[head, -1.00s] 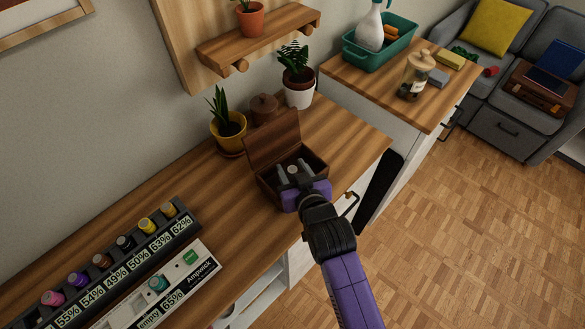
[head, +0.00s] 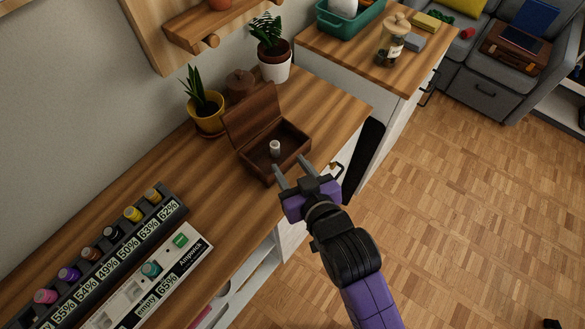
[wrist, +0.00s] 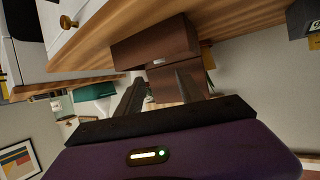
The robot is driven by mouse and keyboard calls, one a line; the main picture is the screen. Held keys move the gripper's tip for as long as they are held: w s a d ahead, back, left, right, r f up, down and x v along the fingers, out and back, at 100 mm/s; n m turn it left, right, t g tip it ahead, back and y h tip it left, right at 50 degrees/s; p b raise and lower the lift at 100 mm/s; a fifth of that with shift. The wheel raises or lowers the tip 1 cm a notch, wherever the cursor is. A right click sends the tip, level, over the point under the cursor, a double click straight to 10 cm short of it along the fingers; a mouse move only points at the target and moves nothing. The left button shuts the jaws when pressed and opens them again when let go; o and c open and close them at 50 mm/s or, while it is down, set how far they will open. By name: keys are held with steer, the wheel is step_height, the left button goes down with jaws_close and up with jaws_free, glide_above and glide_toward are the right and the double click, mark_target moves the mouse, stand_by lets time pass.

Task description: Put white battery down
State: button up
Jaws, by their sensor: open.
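The white battery (head: 274,148) stands upright inside the open wooden box (head: 294,141) on the desk. The box's lid (head: 251,117) leans back, open. My gripper (head: 292,172) is open and empty, with its two fingers apart at the front edge of the box, clear of the battery. In the wrist view the fingers (wrist: 160,88) point toward the brown box (wrist: 158,46), and a small pale piece shows between them, too small to identify for certain.
A rack of batteries (head: 122,238) with percentage labels and a white charger (head: 190,252) lie at the lower left. Potted plants (head: 206,108) stand behind the box. Bare desk surface lies left of the box.

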steer(key=shift+s+d+r, duration=0.15)
steer(key=shift+s+r, duration=0.05)
steer(key=shift+s, duration=0.2)
steer(key=s+d+f+m+t+h, duration=0.1)
steer(key=s+d+f+m+h, duration=0.1)
steer(key=s+d, duration=1.2)
steer(key=s+d+r+m+h, duration=0.1)
steer(key=s+d+r, duration=0.1)
steer(key=s, duration=0.3)
steer(key=s+d+r+m+t+h, duration=0.1)
steer(key=s+d+r, duration=0.1)
steer(key=s, duration=0.3)
steer(key=s+d+r+m+h, duration=0.1)
steer(key=s+d+r, duration=0.1)
steer(key=s+r, duration=0.2)
steer(key=shift+s+d+r+h, duration=0.2)
steer(key=shift+s+r+h, duration=0.1)
steer(key=shift+s, duration=0.75)
